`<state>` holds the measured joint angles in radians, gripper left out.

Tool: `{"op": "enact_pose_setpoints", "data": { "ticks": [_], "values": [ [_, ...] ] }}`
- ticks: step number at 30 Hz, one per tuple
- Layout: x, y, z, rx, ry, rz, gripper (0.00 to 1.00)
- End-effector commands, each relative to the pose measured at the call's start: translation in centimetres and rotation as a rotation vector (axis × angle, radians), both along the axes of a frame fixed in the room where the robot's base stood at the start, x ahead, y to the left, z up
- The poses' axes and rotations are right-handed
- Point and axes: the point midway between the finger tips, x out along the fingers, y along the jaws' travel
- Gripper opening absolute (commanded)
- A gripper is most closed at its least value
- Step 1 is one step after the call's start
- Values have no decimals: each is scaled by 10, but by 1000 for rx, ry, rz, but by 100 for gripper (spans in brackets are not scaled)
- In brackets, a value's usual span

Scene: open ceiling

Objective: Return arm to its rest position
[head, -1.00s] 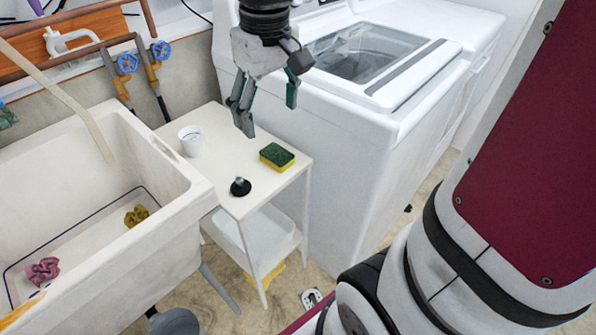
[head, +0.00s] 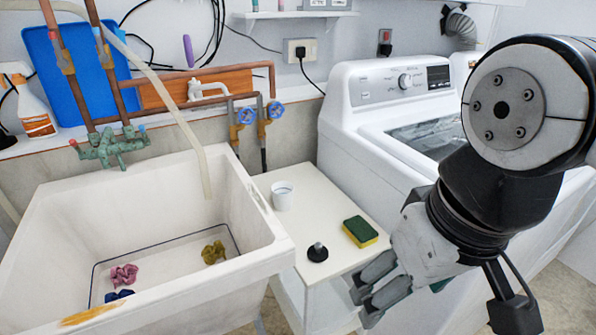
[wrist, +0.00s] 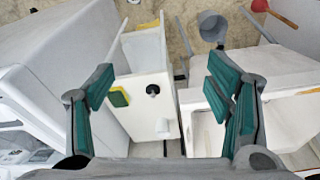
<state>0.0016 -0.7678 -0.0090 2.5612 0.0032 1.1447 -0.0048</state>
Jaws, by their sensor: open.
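My gripper (head: 372,287) is at the lower right of the head view, in front of the washing machine and above the right front edge of the small white table (head: 335,213). In the wrist view my gripper (wrist: 165,95) has its two green-padded fingers spread wide with nothing between them. The table also shows below, between the fingers, in the wrist view (wrist: 150,103). No object is held.
A white cup (head: 283,196), a black stopper (head: 317,252) and a green-yellow sponge (head: 360,231) stand on the table. A sink (head: 255,262) holding crumpled cloths is at left. The washing machine (head: 352,148) stands at right. A grey bucket (wrist: 213,28) is on the floor.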

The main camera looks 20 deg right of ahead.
Motion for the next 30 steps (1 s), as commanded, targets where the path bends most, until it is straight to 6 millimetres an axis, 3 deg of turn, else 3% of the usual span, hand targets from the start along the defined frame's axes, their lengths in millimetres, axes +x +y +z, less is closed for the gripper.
{"op": "enact_pose_setpoints", "data": {
  "ticks": [4, 12, 15, 30],
  "values": [
    [-1, 0, 16, -2, -21, 0, 73],
    [-2, -2, 76, -11, -117, 2, 73],
    [-1, -2, 89, -14, -143, 2, 73],
    [1, -3, 95, -16, -162, 3, 73]
  ]
}}
